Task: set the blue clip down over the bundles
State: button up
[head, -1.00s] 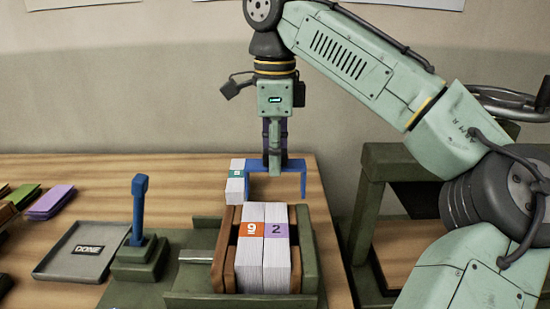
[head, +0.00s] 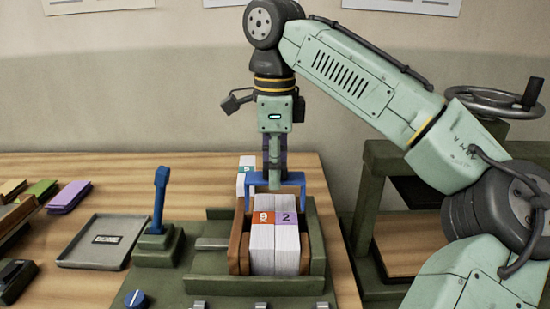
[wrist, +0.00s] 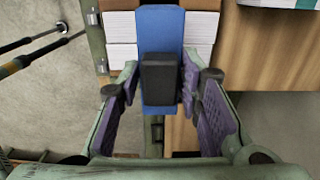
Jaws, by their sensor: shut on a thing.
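The blue clip (head: 260,178) is an upside-down U with its legs pointing down. My gripper (head: 274,176) is shut on its dark middle grip and holds it at the far end of the bundles. In the wrist view the clip (wrist: 158,28) lies across the paper edges, and my gripper (wrist: 160,85) has its purple pads on either side of the dark grip (wrist: 160,78). The bundles, one with an orange 9 label (head: 262,245) and one with a purple 2 label (head: 287,245), stand side by side in the press. I cannot tell whether the clip touches them.
The green press (head: 318,250) has brown wooden cheeks (head: 238,245) around the bundles. A blue lever (head: 160,200) and a DONE tray (head: 97,242) stand to the left. Another white bundle (head: 246,164) is behind the clip.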

notch_tip(320, 180, down, 2)
notch_tip(320, 180, down, 3)
jog(key=b, duration=0.3)
jog(key=shift+f+b, duration=1)
jog(key=shift+f, duration=0.7)
jog(key=shift+s+f, duration=0.1)
jog(key=shift+f, duration=0.3)
jog(key=o, duration=1.2)
jog(key=shift+f, duration=0.1)
